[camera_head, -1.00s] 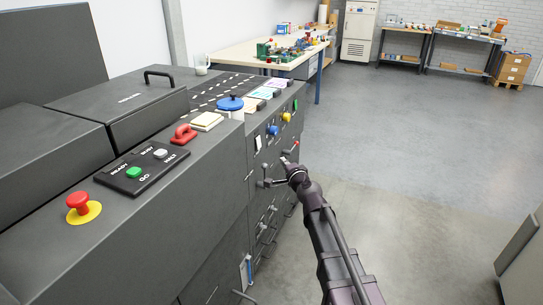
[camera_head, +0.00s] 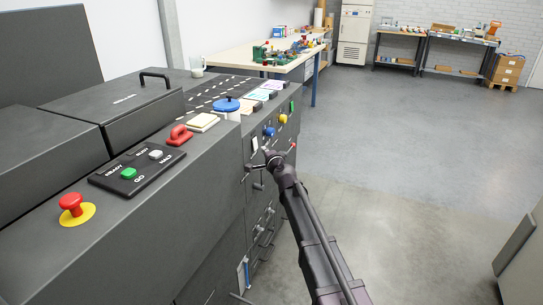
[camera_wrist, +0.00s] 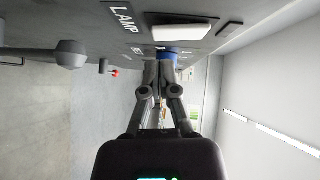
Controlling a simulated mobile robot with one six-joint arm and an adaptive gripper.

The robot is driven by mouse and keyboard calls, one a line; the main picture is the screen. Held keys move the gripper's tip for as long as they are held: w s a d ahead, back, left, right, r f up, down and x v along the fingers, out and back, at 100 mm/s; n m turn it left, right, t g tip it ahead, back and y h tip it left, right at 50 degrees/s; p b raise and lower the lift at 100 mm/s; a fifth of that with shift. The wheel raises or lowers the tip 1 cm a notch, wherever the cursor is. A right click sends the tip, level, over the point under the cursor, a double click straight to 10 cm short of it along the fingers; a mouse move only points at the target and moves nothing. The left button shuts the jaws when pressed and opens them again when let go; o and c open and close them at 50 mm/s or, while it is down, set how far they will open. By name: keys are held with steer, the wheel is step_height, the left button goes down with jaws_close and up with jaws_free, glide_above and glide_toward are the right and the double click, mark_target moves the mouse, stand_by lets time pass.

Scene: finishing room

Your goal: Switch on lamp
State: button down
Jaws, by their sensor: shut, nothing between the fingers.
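The front panel of the dark machine carries the word LAMP (camera_wrist: 124,18) in the wrist view. Next to it is a white rocker-like switch (camera_wrist: 180,30) in a dark frame. In the head view a small white plate (camera_head: 254,144), seemingly the same switch, sits on the machine's front, left of the blue knob (camera_head: 269,131). My gripper (camera_head: 266,153) is shut and empty close to this front, just below and right of the white plate. In the wrist view its fingertips (camera_wrist: 160,66) lie together below the switch; contact with the panel cannot be told.
A grey ball-ended handle (camera_wrist: 70,54) sticks out of the panel near my gripper. A yellow knob (camera_head: 283,119) and a red-tipped lever (camera_head: 293,145) are close by. A red stop button (camera_head: 72,203) is on top. The floor (camera_head: 400,150) at right is clear.

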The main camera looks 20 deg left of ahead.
steer(key=shift+w+a+f, duration=0.1)
steer(key=shift+a, duration=0.75)
steer(key=shift+a, duration=0.1)
steer(key=shift+a+f, duration=0.2)
steer(key=shift+a, duration=0.1)
steer(key=shift+d, duration=0.1)
steer(key=shift+d+b, duration=0.3)
steer(key=shift+d, duration=0.45)
steer(key=w+d+f+b+v, duration=0.1)
steer(key=f+v, duration=0.1)
steer(key=v, duration=0.9)
steer(key=shift+s+d, duration=0.25)
steer(key=shift+d, duration=0.15)
